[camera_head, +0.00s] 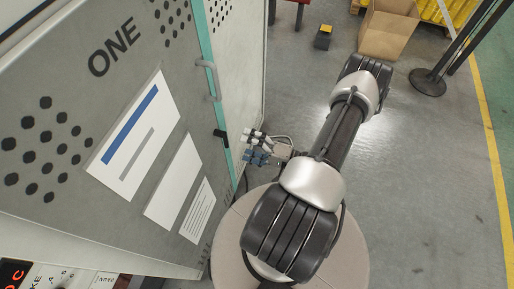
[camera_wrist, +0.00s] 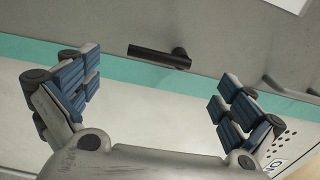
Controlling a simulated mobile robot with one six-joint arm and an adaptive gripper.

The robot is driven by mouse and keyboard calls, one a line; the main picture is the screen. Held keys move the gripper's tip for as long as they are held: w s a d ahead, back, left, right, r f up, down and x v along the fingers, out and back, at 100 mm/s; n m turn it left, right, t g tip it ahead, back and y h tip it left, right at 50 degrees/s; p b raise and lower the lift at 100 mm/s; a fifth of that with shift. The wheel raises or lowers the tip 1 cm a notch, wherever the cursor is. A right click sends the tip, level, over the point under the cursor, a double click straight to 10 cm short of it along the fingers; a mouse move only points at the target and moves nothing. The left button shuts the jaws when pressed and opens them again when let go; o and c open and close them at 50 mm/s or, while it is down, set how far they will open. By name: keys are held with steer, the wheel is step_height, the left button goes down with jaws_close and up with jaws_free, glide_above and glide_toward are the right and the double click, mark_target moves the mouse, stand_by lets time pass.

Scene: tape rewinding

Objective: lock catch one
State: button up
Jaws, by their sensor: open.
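The catch is a small black lever (camera_head: 220,134) on the cabinet door marked ONE (camera_head: 60,80), at the edge by the teal strip. In the wrist view the lever (camera_wrist: 160,57) lies nearly level, slightly tilted, with its round pivot at the right end. My gripper (camera_head: 250,148) is beside it, to the right and a little lower in the head view. In the wrist view my gripper (camera_wrist: 157,88) is open, with blue-padded fingers spread wide to either side of the lever. Nothing is between the fingers, and no contact with the lever shows.
A grey pull handle (camera_head: 208,80) sits on the teal strip (camera_head: 202,35) above the lever. A second pale cabinet panel (camera_head: 240,50) stands behind. A cardboard box (camera_head: 388,32) and a black post base (camera_head: 428,82) are on the floor far right. Open floor lies between.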

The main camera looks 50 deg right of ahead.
steer(key=v, duration=0.5)
steer(key=shift+w+a, duration=0.1)
stand_by(0.4)
